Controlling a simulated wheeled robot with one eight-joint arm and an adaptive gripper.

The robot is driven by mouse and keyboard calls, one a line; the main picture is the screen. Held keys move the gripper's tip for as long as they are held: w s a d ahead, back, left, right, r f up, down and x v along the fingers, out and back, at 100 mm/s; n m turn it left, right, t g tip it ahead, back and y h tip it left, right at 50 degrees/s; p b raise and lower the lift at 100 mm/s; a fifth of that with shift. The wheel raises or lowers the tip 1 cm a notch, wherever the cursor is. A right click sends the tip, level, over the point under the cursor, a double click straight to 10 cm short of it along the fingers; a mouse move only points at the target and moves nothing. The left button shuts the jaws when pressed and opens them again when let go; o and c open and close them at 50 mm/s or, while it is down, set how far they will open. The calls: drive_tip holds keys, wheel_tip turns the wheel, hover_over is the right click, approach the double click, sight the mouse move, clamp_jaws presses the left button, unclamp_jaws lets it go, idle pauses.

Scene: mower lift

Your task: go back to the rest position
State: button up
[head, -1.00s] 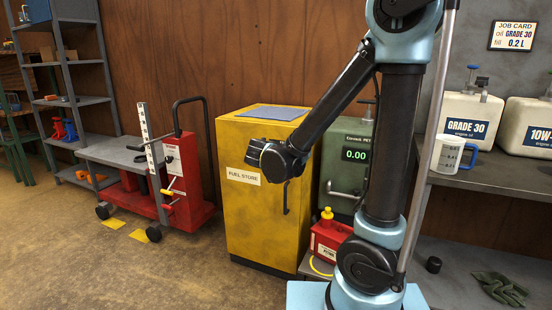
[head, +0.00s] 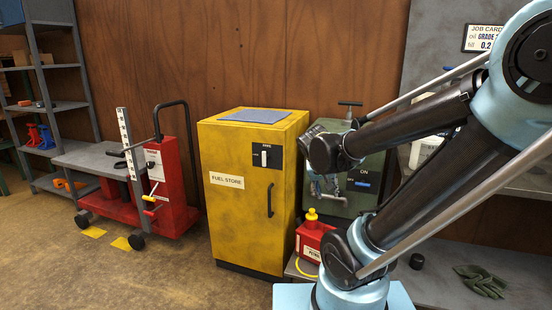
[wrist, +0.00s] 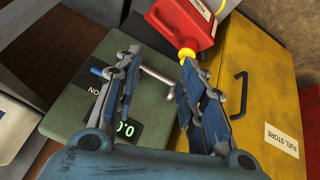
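My gripper (wrist: 158,58) is open, its two blue-grey jointed fingers apart with nothing held between them. The fingers are hard to make out there.
The yellow fuel store cabinet (head: 235,200) stands close left of my arm's end. A red fuel can (head: 311,240) with a yellow cap is below it. A red lift trolley (head: 178,185) stands further left. The workbench (head: 530,182) is at right. The floor at front left is clear.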

drive_tip(key=s+f+g+y, duration=0.1)
drive_tip(key=s+f, duration=0.1)
drive_tip(key=s, duration=0.5)
drive_tip(key=s+d+f+n+g+y, duration=0.1)
drive_tip(key=s+f+g+y, duration=0.1)
drive_tip(key=s, duration=0.6)
drive_tip(key=shift+d+f+n, duration=0.25)
drive_tip(key=shift+f+n, duration=0.05)
drive_tip(key=shift+f, duration=0.3)
drive_tip(key=shift+w, duration=0.1)
drive_tip(key=shift+w+f, duration=0.2)
drive_tip(key=shift+w, duration=0.25)
drive_tip(key=shift+c, duration=0.4)
